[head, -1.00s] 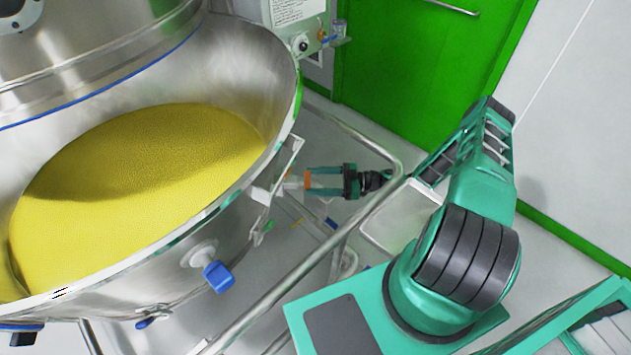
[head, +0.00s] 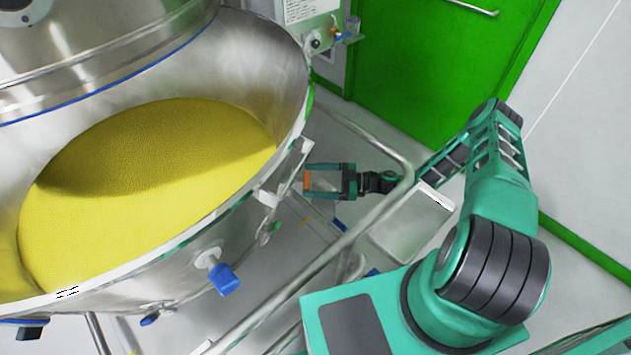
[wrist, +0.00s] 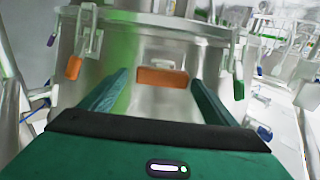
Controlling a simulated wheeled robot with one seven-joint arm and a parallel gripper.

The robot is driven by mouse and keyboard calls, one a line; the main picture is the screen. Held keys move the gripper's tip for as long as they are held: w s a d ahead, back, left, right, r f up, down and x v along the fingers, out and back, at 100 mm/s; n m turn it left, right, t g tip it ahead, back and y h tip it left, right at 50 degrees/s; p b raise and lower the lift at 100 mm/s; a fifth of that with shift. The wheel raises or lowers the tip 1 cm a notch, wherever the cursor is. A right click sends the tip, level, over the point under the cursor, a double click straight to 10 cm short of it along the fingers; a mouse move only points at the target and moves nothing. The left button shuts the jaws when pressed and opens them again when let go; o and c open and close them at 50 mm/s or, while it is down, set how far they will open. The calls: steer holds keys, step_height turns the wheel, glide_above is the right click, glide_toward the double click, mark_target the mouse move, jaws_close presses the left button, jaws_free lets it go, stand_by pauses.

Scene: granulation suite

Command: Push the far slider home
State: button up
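An orange block (wrist: 162,77) sits between my fingertips in the wrist view, against the steel vessel wall (wrist: 155,100); it also shows as a small orange patch in the head view (head: 307,181). It may be the far slider, but I cannot tell for sure. My gripper (wrist: 160,80) is open, a finger on either side of the block with a gap on each side. In the head view my gripper (head: 312,180) reaches left, close to the outside of the bowl rim. Whether anything touches the block is not clear.
The large steel bowl (head: 235,60) holds yellow granulate (head: 150,150). A rail (head: 330,265) runs beneath my arm. A blue knob (head: 224,280) juts from the bowl. Orange (wrist: 74,67) and green (wrist: 238,90) tags hang beside my fingers. A green door (head: 420,70) stands behind.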

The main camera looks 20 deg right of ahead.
steer(key=shift+s+d+f, duration=0.1)
steer(key=v, duration=1)
steer(key=shift+d, duration=0.35)
